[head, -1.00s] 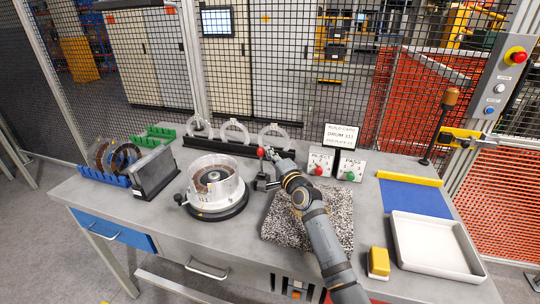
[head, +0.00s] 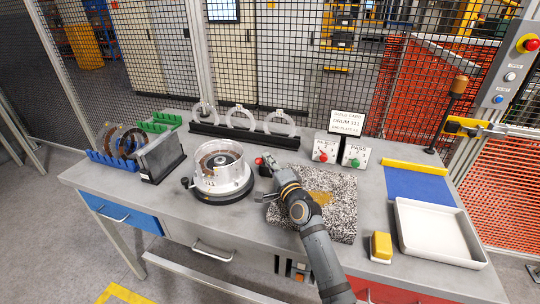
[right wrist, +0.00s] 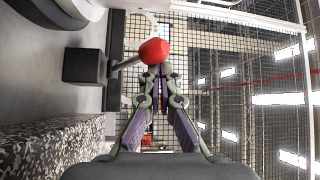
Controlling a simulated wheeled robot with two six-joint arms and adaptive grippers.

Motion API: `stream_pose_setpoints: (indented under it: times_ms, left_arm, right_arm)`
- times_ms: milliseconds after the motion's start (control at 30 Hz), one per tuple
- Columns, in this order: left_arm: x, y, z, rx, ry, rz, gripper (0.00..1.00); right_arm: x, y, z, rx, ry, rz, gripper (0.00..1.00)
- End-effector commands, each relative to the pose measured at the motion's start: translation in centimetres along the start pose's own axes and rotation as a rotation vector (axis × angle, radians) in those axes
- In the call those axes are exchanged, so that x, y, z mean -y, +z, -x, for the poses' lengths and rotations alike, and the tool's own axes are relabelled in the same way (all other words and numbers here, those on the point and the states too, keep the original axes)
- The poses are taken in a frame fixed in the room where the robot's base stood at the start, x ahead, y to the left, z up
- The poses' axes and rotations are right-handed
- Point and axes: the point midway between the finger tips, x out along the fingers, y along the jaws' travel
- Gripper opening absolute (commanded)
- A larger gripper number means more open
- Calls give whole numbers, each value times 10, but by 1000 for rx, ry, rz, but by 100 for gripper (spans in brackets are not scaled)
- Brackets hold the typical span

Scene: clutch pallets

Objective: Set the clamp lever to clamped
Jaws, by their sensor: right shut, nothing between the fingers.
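The clamp lever's red knob (head: 258,161) stands just right of the round metal drum fixture (head: 222,178). In the right wrist view the knob (right wrist: 154,51) sits on a thin rod (right wrist: 125,65) that rises at a slant from a black block (right wrist: 85,66). My right gripper (head: 268,164) is shut and empty, close beside the knob. In the right wrist view its fingertips (right wrist: 158,72) are together by the knob; I cannot tell whether they touch it. My left gripper is not in view.
A rack of clear rings (head: 240,131) stands behind. Reject (head: 325,147) and pass (head: 356,151) button boxes stand at the back right. A white tray (head: 440,258) and a yellow block (head: 380,246) are at the right.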

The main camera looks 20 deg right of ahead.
Motion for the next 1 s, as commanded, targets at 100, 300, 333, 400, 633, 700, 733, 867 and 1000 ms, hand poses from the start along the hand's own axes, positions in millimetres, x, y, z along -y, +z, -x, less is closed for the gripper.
stream_pose_setpoints:
  times_ms: [100, 300, 333, 400, 633, 700, 733, 867, 1000]
  left_arm:
    - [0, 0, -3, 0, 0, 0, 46]
    - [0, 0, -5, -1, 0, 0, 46]
    - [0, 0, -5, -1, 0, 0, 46]
    - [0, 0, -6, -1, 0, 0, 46]
    - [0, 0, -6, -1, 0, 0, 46]
    - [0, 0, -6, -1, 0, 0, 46]
    - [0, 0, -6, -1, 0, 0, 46]
    - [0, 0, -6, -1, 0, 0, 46]
    - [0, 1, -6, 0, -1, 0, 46]
  right_arm:
    - [-5, 3, 3, 0, 0, -2, 0]
    - [-10, 6, 6, 1, 1, -1, 0]
    - [-10, 6, 6, 1, 2, -1, 0]
    - [-11, 7, 7, 2, 3, -2, 0]
    - [-13, 8, 7, 3, 6, -3, 0]
    - [-14, 8, 7, 4, 7, -3, 0]
    - [-14, 8, 7, 4, 7, -3, 0]
    - [-14, 8, 7, 4, 9, -3, 0]
    - [-16, 8, 12, 5, 11, -3, 0]
